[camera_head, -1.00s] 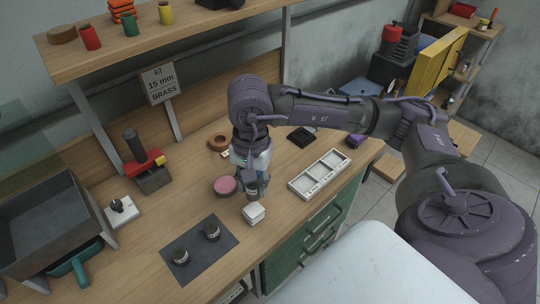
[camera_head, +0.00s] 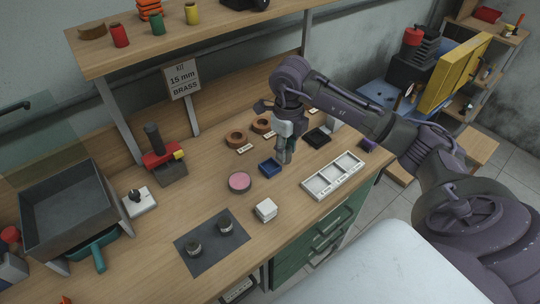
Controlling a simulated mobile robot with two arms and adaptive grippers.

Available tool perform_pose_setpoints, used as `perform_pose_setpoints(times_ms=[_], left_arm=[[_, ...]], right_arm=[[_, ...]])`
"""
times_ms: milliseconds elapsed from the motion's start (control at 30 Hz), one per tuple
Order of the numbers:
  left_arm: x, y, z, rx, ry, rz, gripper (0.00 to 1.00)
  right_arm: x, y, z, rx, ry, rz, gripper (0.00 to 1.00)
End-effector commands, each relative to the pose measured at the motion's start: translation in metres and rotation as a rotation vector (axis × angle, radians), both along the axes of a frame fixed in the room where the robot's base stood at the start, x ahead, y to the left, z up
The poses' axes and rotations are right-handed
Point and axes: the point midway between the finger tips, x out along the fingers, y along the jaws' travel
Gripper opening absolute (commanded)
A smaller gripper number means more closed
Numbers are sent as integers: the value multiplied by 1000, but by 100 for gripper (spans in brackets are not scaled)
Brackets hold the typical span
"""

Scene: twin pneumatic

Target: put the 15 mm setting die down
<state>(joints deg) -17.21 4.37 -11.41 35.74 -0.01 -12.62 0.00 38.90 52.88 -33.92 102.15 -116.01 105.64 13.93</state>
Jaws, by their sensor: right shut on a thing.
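My right gripper (camera_head: 285,156) points down over the bench, beside the right edge of a small blue tray (camera_head: 269,168). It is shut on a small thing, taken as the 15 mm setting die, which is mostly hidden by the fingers. I cannot tell whether it touches the bench. A sign on the back board (camera_head: 183,79) reads "KIT 15 mm BRASS". My left gripper is not in view.
Near the gripper are a round pink-topped tin (camera_head: 239,182), a white block (camera_head: 265,210), a white compartment tray (camera_head: 333,176) and a black tray (camera_head: 317,138). A dark mat (camera_head: 212,259) holds two short cylinders.

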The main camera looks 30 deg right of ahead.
Motion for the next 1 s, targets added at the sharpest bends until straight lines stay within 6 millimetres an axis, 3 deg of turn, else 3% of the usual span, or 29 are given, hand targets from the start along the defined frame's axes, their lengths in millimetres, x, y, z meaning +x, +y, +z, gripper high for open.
perform_pose_setpoints(times_ms=[100,300,467,700,1000], left_arm=[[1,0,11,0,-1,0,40],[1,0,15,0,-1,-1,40],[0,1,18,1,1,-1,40],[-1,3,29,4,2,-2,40],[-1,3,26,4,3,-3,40]], right_arm=[[24,11,-12,4,1,1,0],[46,17,-28,1,-1,2,0],[48,18,-37,-1,3,3,0],[48,18,-68,1,1,2,0],[48,17,-72,-1,-1,4,0]])
